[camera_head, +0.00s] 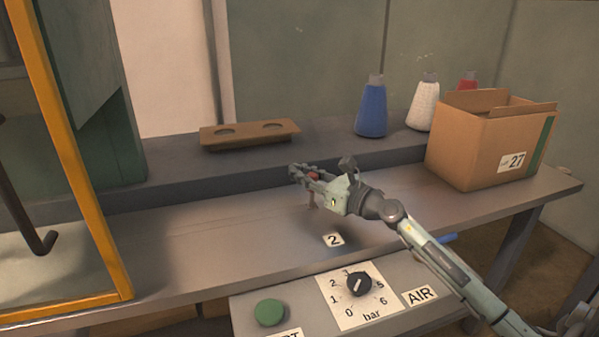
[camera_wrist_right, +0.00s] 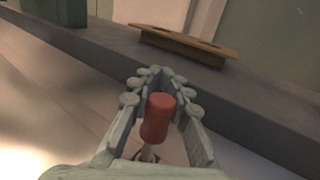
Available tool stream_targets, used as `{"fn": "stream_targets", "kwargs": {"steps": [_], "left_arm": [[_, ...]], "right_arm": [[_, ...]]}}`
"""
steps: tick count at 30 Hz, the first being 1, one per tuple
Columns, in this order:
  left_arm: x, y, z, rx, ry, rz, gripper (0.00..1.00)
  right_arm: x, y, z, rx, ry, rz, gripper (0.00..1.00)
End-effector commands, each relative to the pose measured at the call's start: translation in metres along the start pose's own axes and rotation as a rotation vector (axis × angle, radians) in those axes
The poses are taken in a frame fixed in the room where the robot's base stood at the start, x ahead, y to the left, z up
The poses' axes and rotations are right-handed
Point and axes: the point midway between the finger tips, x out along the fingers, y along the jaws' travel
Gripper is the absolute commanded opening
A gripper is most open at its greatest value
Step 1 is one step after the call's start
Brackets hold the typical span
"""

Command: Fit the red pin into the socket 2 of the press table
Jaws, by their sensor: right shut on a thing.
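My right gripper (camera_head: 308,177) is shut on the red pin (camera_head: 314,176) over the grey press table (camera_head: 200,240). In the right wrist view the red pin (camera_wrist_right: 157,118) stands between the two fingers (camera_wrist_right: 158,92), its red head up and a thin metal shank below. The shank's lower end is near a dark spot on the table, and I cannot tell whether it is in a hole. A label with the number 2 (camera_head: 333,240) lies on the table just in front of the gripper. The socket itself is hidden. My left gripper is not in view.
A brown block with two round holes (camera_head: 249,136) rests on the raised back ledge. A blue cone bottle (camera_head: 372,108), a white one (camera_head: 424,104) and a cardboard box (camera_head: 478,145) stand to the right. A yellow frame (camera_head: 82,170) rises at left. A dial panel (camera_head: 350,294) is in front.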

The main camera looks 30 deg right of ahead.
Motion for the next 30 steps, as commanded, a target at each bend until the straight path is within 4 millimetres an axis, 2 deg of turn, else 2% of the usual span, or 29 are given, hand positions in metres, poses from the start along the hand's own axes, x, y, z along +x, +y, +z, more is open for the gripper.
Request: {"fn": "stream_targets", "kwargs": {"steps": [30], "left_arm": [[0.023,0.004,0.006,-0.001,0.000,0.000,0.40]], "right_arm": [[-0.001,0.000,-0.027,0.001,0.000,0.000,0.00]]}}
